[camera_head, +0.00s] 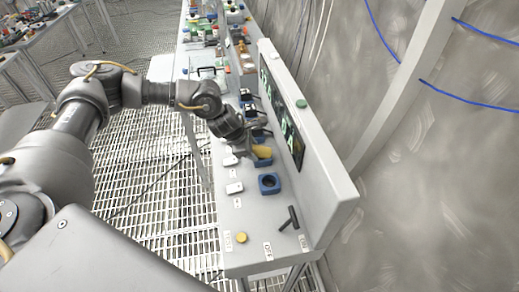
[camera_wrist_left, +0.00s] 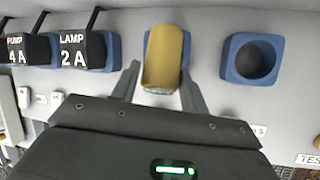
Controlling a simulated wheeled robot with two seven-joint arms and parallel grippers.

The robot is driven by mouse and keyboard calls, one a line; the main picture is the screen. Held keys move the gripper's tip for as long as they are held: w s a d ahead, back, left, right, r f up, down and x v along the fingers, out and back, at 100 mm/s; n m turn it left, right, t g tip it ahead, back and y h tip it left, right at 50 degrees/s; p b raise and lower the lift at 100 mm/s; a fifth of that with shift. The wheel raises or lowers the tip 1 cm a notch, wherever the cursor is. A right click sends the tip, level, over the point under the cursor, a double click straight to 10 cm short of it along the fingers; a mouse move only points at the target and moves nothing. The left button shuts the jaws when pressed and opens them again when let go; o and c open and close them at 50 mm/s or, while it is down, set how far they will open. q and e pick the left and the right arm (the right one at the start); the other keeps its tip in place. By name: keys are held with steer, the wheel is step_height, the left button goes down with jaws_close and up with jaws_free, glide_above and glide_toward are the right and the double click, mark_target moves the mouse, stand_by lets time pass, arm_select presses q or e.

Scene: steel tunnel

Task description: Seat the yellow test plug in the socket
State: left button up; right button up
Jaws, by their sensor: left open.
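The yellow test plug (camera_head: 262,152) stands at a blue socket (camera_wrist_left: 150,42) on the grey console; how deep it sits is hidden. In the left wrist view the yellow plug (camera_wrist_left: 161,58) lies between the two fingers of my left gripper (camera_wrist_left: 160,82), which are open with a finger on either side. In the head view my left gripper (camera_head: 247,147) is at the plug, its fingers mostly hidden by the wrist. An empty blue socket (camera_head: 269,183) with a round dark hole is nearer on the console; it also shows to the right of the plug in the wrist view (camera_wrist_left: 253,59). My right gripper is out of view.
Black plugs labelled PUMP 4A (camera_wrist_left: 28,49) and LAMP 2A (camera_wrist_left: 82,50) sit left of the yellow plug. The console (camera_head: 222,208) carries white switches, a yellow button (camera_head: 241,238) and a black T-handle (camera_head: 289,217). Its upright display panel (camera_head: 283,120) rises on the right.

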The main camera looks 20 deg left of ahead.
arm_select(q)
steer(key=shift+c, duration=0.2)
steer(key=c, duration=0.7)
steer(key=shift+r, duration=0.5)
steer(key=s+d+r+b, duration=0.1)
steer(key=s+r+b, duration=0.2)
steer(key=s+r, duration=0.9)
steer(key=shift+s+b, duration=0.3)
steer(key=shift+s, duration=0.75)
